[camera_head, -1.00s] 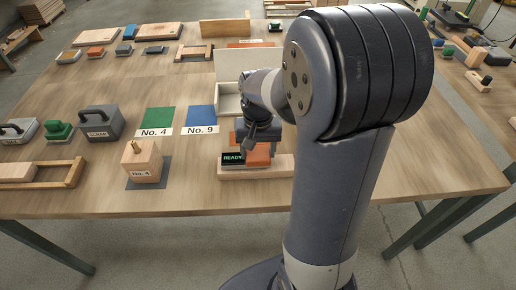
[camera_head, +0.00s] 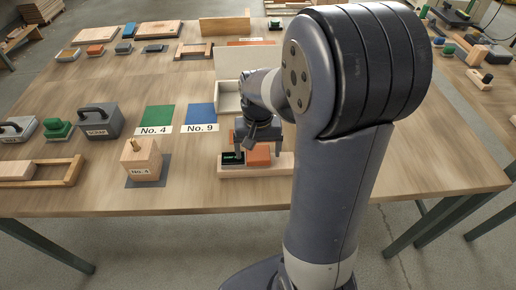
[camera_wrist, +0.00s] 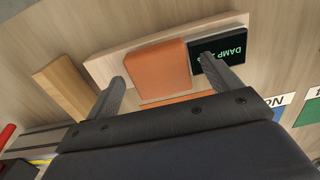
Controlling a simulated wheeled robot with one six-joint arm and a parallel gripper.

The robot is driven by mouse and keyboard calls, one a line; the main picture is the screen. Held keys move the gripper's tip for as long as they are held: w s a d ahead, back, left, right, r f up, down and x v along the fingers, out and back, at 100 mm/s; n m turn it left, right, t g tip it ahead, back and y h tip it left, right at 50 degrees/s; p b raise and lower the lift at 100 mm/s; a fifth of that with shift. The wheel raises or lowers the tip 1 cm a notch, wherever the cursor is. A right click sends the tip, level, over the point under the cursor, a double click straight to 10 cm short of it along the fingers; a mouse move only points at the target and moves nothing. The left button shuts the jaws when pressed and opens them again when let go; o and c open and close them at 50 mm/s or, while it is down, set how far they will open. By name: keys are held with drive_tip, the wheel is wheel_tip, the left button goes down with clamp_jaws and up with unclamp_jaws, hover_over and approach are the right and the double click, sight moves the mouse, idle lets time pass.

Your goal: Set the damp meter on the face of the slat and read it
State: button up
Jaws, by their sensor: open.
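The damp meter shows as an orange block (camera_wrist: 162,68) beside a black display (camera_wrist: 222,50) with green text starting "DAMP"; the rest of the reading is partly hidden by a finger. In the head view the orange block (camera_head: 260,154) and the display (camera_head: 231,157) sit at a pale wooden slat (camera_head: 232,172) near the table's front edge. The slat's pale wood also shows in the wrist view (camera_wrist: 102,69). My gripper (camera_head: 256,148) is open above them. In the wrist view its fingers (camera_wrist: 162,75) are spread apart, with the orange block showing between them.
A pale open box (camera_head: 229,97) stands behind my gripper. Green (camera_head: 159,114) and blue (camera_head: 201,112) cards lie to its left.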

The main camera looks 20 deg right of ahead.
wheel_tip(320, 180, up, 8)
drive_tip(key=p, duration=0.6)
drive_tip(key=shift+p, duration=0.4)
drive_tip(key=shift+f, duration=0.1)
idle(0.4)
wheel_tip(320, 180, down, 8)
drive_tip(key=b, duration=0.7)
drive_tip(key=shift+r, duration=0.25)
